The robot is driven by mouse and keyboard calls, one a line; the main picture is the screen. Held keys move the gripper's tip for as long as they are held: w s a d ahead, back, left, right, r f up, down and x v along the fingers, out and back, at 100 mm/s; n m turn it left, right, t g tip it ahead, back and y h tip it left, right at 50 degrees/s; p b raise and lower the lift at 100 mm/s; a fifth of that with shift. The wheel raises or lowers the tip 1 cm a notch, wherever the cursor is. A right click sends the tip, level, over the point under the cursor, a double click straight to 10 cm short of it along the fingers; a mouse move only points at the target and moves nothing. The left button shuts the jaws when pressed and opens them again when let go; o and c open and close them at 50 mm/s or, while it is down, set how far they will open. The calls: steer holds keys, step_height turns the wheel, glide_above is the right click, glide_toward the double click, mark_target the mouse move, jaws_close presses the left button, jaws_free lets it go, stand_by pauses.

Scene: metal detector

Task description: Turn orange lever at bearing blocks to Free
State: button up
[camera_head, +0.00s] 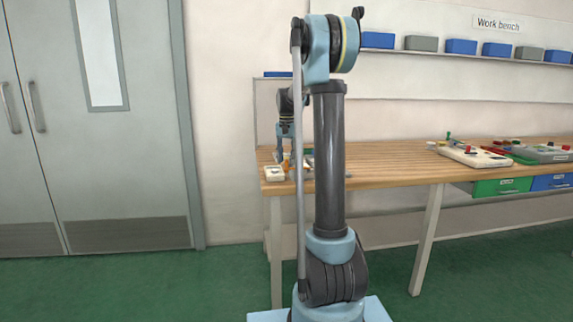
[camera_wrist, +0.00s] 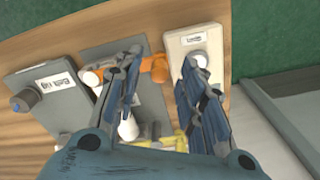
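The orange lever (camera_wrist: 154,68) shows in the wrist view on a grey plate (camera_wrist: 98,53), with a white knob (camera_wrist: 92,78) at its left end. My gripper (camera_wrist: 160,62) is open, its two fingers apart. The left finger crosses in front of the lever and hides part of it. The right finger lies over the edge of a white box (camera_wrist: 184,43). I cannot tell whether either finger touches the lever. In the head view a small orange spot (camera_head: 286,166) shows by my gripper at the bench's left end; my arm hides much there.
The white box carries a label and a round knob (camera_wrist: 200,59). A grey labelled box (camera_wrist: 43,92) with a dark knob stands left. A yellow part (camera_wrist: 178,141) lies below between my fingers. The wooden bench (camera_head: 390,165) is clear in its middle; more devices (camera_head: 470,155) sit right.

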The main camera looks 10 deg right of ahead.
steer(key=shift+f, duration=1.05)
jaws_close()
